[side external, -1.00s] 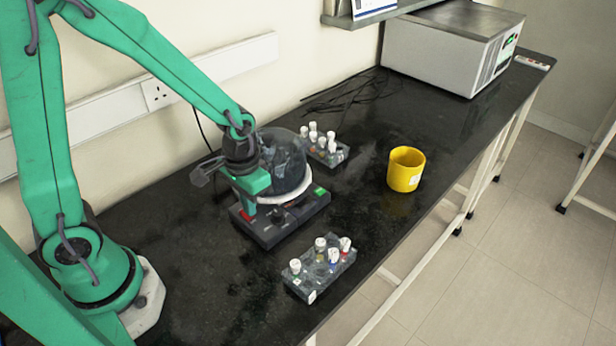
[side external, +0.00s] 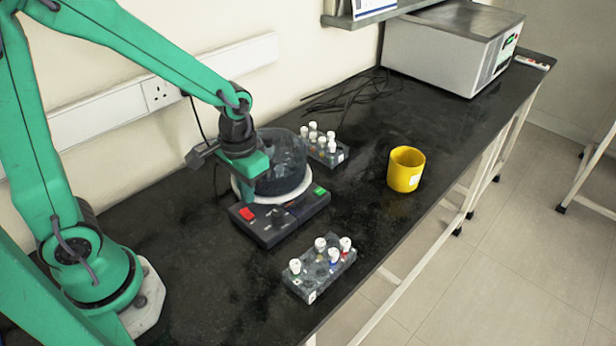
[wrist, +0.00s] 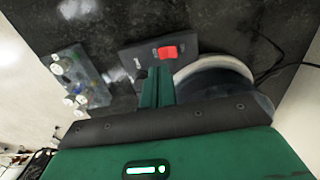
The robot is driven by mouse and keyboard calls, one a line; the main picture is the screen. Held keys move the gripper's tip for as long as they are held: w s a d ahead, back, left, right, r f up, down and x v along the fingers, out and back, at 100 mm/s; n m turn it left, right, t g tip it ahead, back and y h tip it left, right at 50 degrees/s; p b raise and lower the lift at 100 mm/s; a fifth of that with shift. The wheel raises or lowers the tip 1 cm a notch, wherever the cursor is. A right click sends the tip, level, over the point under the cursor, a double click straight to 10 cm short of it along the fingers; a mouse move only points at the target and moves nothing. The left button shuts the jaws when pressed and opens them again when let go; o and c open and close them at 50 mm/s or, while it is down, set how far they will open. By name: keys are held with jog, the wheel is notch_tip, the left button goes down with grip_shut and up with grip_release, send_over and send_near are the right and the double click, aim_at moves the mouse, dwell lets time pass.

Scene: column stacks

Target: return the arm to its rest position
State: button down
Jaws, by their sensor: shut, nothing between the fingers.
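My gripper (side external: 250,170) is shut and empty. In the side external view it hangs just above the near left side of a dark machine (side external: 280,215) with a clear round bowl, a white ring, a red button and a green button. In the wrist view my shut fingers (wrist: 157,85) point toward the machine's base, close to the red button (wrist: 167,52). I cannot tell how large the gap is between the fingers and the machine.
A rack of white-capped vials (side external: 318,270) stands at the bench's front, another (side external: 325,153) behind the machine. A yellow cup (side external: 405,170) stands to the right. A grey box-shaped appliance (side external: 450,50) and dark cables (side external: 350,92) lie farther back. Bench left of the machine is clear.

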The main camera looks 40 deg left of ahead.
jog(key=shift+a+r, duration=0.15)
jog(key=shift+r, duration=0.5)
jog(key=s+a+r+t, duration=0.1)
jog(key=s+r+t, duration=0.1)
jog(key=s+r, duration=0.2)
jog(key=s+a+r+t, duration=0.2)
jog(key=s+r+t, duration=0.1)
jog(key=r, duration=0.7)
jog(key=shift+s+r+t, duration=0.15)
jog(key=shift+s+t, duration=0.15)
jog(key=shift+s, duration=0.15)
